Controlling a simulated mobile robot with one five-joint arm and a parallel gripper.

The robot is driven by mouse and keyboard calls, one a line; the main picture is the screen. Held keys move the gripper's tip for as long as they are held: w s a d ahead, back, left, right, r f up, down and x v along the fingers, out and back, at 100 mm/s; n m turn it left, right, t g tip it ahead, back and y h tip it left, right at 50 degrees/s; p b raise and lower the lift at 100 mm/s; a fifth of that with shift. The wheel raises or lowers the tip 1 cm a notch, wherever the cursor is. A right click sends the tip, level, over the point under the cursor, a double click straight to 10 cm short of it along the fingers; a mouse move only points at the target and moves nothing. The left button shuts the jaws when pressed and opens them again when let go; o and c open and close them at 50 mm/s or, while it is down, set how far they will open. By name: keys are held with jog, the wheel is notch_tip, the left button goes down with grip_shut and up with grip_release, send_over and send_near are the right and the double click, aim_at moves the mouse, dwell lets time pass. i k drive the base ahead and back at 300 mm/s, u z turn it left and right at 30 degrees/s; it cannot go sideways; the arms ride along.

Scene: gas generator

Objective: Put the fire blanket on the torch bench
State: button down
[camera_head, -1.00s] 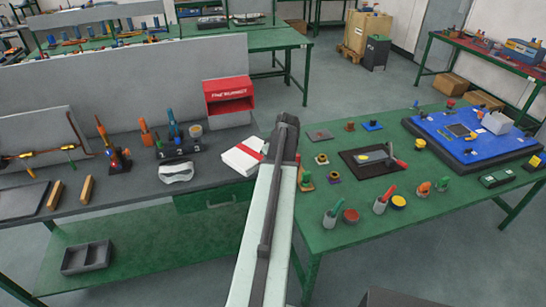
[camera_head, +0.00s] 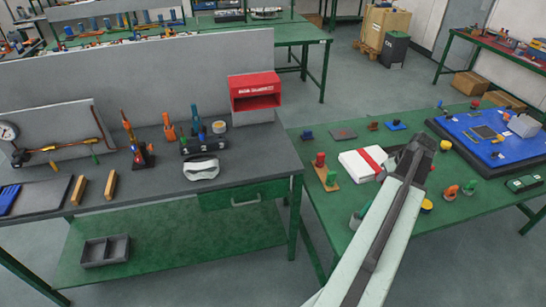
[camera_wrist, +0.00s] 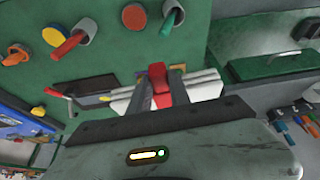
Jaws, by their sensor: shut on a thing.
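The fire blanket (camera_head: 358,166) is a white folded pack with a red band. My gripper (camera_head: 398,165) is shut on it at the band, and the wrist view shows the blanket (camera_wrist: 203,86) between the fingers. The blanket appears over the left part of the green table; I cannot tell how high it is above the top. The torch bench (camera_head: 240,158), grey-topped with torches standing on it, is to the left of the blanket. Its right front area is bare. The red fire blanket box (camera_head: 254,92) on its back panel looks empty.
Safety goggles (camera_head: 201,168), a torch stand (camera_head: 139,154) and two wooden bars (camera_head: 94,188) lie on the torch bench. The green table (camera_head: 330,210) holds several small cups and parts, and a blue board (camera_head: 490,138). A gap separates the two benches.

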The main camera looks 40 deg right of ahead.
aim_at(265, 156)
jog(key=u, duration=0.05)
jog(key=i, duration=1)
jog(key=z, duration=0.05)
